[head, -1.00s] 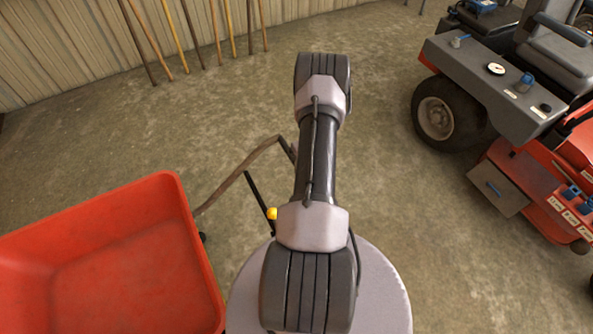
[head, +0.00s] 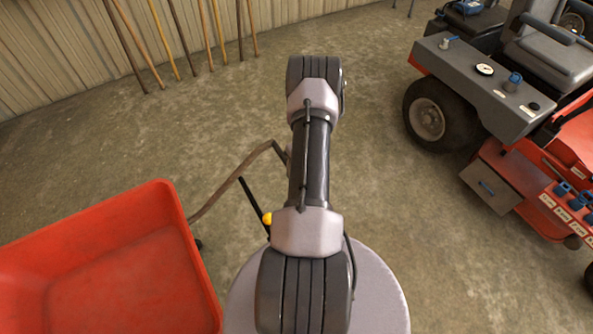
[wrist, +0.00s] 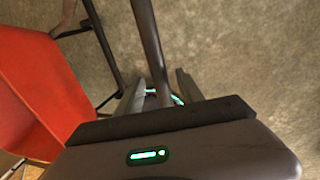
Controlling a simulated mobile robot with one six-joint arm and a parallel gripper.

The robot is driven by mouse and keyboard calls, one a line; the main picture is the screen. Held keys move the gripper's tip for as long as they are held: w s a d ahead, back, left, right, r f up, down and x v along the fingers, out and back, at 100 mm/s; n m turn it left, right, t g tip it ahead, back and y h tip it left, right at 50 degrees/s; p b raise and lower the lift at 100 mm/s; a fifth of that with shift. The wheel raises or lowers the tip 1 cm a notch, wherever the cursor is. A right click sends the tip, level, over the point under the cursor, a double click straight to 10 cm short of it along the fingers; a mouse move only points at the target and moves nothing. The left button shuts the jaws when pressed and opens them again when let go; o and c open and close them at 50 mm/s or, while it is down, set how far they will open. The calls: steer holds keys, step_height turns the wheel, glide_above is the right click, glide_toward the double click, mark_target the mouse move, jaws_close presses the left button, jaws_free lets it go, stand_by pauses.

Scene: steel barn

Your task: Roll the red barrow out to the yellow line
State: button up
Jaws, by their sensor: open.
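The red barrow's tray (head: 110,265) fills the lower left of the head view, and its edge shows at the left in the wrist view (wrist: 35,85). A brown, bent handle bar (head: 228,190) runs from the tray up behind my arm. In the wrist view, my gripper (wrist: 158,88) is open, and a dark bar (wrist: 148,40), apparently the barrow's handle, runs down between its two fingers. I cannot tell whether either finger touches it. My arm hides the gripper in the head view. The yellow line is not in view.
A red and grey ride-on machine (head: 490,90) stands at the right. Several long poles (head: 175,40) lean against the ribbed wall at the back left. A yellow knob (head: 267,218) shows beside my arm. The concrete floor between arm and machine is clear.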

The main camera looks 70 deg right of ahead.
step_height(320, 180, up, 16)
steer(key=s+d+p, duration=0.2)
steer(key=p, duration=0.3)
steer(key=shift+d, duration=0.25)
